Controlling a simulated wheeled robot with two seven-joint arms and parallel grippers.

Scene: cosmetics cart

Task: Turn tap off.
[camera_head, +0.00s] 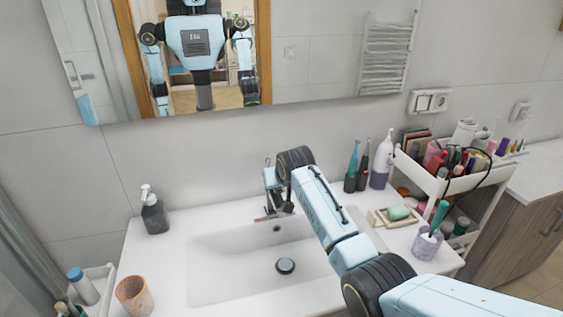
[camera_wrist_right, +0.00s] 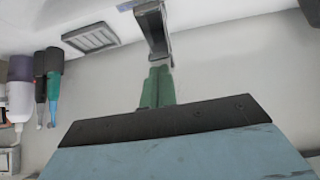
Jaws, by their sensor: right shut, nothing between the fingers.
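The chrome tap (camera_head: 271,181) stands at the back rim of the white sink (camera_head: 215,262). My right arm reaches in from the lower right, and its wrist hides part of the tap. In the right wrist view the tap (camera_wrist_right: 154,28) shows at the top centre. The green fingers of my right gripper (camera_wrist_right: 158,78) are shut and empty, with their tips right at the tap; I cannot tell whether they touch it. No water stream is clearly visible. My left gripper is not directly in view.
A dark soap bottle (camera_head: 154,211) and an orange cup (camera_head: 134,294) stand left of the basin. Electric toothbrushes (camera_head: 352,168), a soap dish (camera_head: 379,217) and a purple cup (camera_head: 426,243) stand right of it. A loaded cart (camera_head: 425,179) is farther right. A mirror (camera_head: 318,42) hangs behind.

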